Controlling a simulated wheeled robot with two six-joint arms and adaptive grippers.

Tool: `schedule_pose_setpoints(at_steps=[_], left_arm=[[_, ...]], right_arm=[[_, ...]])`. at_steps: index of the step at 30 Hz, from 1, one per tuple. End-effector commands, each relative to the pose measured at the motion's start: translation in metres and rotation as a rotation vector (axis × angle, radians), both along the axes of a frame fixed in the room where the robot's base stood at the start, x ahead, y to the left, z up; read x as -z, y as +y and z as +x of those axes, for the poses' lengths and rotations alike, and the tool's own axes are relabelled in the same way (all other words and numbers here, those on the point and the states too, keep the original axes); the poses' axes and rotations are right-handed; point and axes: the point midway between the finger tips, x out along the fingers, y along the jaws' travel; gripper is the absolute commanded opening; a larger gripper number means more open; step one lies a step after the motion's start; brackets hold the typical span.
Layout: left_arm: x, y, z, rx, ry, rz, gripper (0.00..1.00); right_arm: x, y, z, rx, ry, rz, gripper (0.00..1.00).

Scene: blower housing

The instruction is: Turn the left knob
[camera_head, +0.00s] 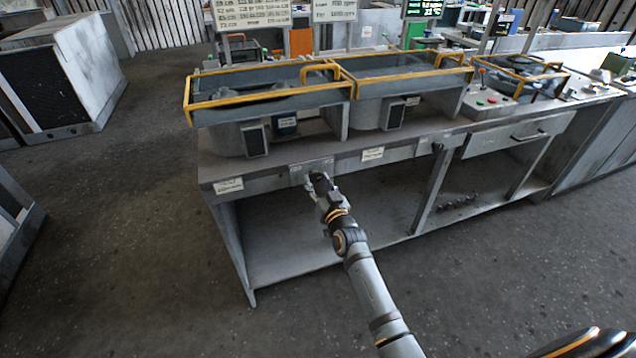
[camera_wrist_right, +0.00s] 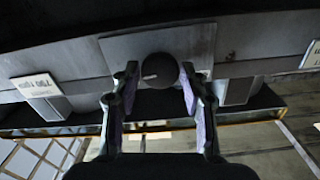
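The left knob (camera_wrist_right: 160,70) is round and dark with a small pale mark, on a grey plate (camera_wrist_right: 205,42) in the right wrist view. In the head view it is hidden behind my right gripper (camera_head: 321,184), at the bench's front edge. In the right wrist view my right gripper (camera_wrist_right: 160,78) has its two fingers spread, one on each side of the knob. The fingertips are close to its sides; I cannot tell whether they touch it. My left gripper is not in view.
The grey bench (camera_head: 270,184) carries two blower housings with yellow handle bars (camera_head: 270,101). Labels (camera_head: 229,186) sit along its front edge. An open shelf (camera_head: 290,240) lies below. A red and green button box (camera_head: 489,101) stands at right. The floor in front is clear.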

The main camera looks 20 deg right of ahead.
Motion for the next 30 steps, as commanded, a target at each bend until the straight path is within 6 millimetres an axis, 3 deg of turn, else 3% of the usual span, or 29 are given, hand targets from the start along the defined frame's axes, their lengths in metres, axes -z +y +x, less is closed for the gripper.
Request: schedule_pose_setpoints(at_steps=[1,7,17,30], left_arm=[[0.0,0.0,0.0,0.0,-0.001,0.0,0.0],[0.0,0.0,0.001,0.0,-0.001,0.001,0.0],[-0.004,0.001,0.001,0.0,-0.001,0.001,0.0],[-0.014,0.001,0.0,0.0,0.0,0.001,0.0]], right_arm=[[0.0,0.0,0.0,0.0,0.0,0.0,0.33],[0.0,0.0,0.0,0.0,0.0,0.0,0.08],[-0.001,0.0,0.0,0.0,0.003,0.074,0.08],[-0.001,0.0,0.0,0.0,0.014,0.398,0.08]])
